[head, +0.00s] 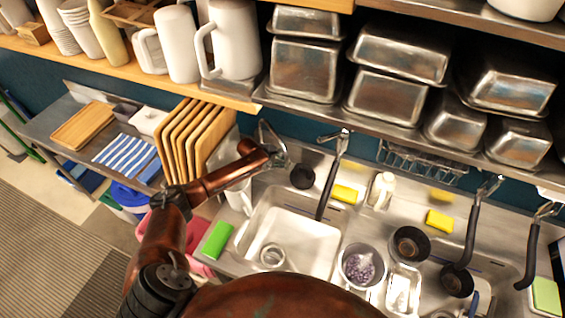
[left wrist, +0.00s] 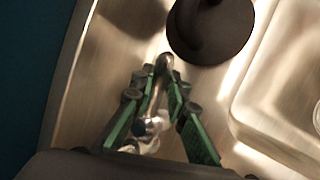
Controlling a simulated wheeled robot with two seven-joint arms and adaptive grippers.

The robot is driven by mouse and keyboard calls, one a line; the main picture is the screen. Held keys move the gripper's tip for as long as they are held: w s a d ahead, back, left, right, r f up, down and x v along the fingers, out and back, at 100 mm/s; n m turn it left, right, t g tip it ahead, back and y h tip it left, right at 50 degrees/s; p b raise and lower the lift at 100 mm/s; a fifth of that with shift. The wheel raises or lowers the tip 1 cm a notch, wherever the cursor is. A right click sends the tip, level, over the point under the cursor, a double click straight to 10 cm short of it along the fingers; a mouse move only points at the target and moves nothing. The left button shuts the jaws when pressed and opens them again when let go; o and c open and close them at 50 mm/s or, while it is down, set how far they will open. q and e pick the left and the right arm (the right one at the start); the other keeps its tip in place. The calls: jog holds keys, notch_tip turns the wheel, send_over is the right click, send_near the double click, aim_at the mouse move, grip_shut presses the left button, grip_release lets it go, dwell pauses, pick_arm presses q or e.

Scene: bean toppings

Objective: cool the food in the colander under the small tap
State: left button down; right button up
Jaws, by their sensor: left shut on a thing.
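The colander (head: 345,268) holds purple food with a pale patch over it. It stands at the right of the large sink (head: 300,242), which looks empty. The small tap (head: 265,128) is a curved metal pipe at the back left of the sink. My left gripper (head: 281,158) is at this tap. In the left wrist view my green fingers (left wrist: 158,108) are shut around a metal part of the tap (left wrist: 157,88); its lower end between the fingers is blurred. My right gripper is out of view.
A black round thing (head: 303,177) stands close beside my left gripper. A black-handled spray tap (head: 330,185) hangs over the sink. Yellow sponges (head: 345,193), a pale bottle (head: 381,190) and black pans (head: 411,243) crowd the counter. Upright wooden boards (head: 190,140) stand left.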

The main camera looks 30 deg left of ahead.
pick_arm(q)
jog(key=shift+s, duration=0.1)
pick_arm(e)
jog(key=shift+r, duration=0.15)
pick_arm(q)
jog(key=shift+s+a+m+h+p, duration=0.1)
jog(key=shift+s+m+h+p, duration=0.1)
jog(key=shift+m+h+p, duration=0.25)
jog(key=shift+s+m+g+h, duration=0.25)
jog(key=shift+m+g, duration=0.05)
jog(key=shift+m, duration=0.25)
jog(key=shift+s+a+f+m+g+h+b, duration=0.2)
jog(key=shift+s+m+g+h+b, duration=0.15)
jog(key=shift+m+b, duration=0.35)
jog(key=shift+s+a+r+m+g+h+b, duration=0.15)
jog(key=shift+s+m+g+h+b, duration=0.3)
jog(key=shift+m+b, duration=0.55)
jog(key=shift+s, duration=0.15)
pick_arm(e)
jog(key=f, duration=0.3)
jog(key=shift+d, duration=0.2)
pick_arm(q)
jog(key=shift+a, duration=0.1)
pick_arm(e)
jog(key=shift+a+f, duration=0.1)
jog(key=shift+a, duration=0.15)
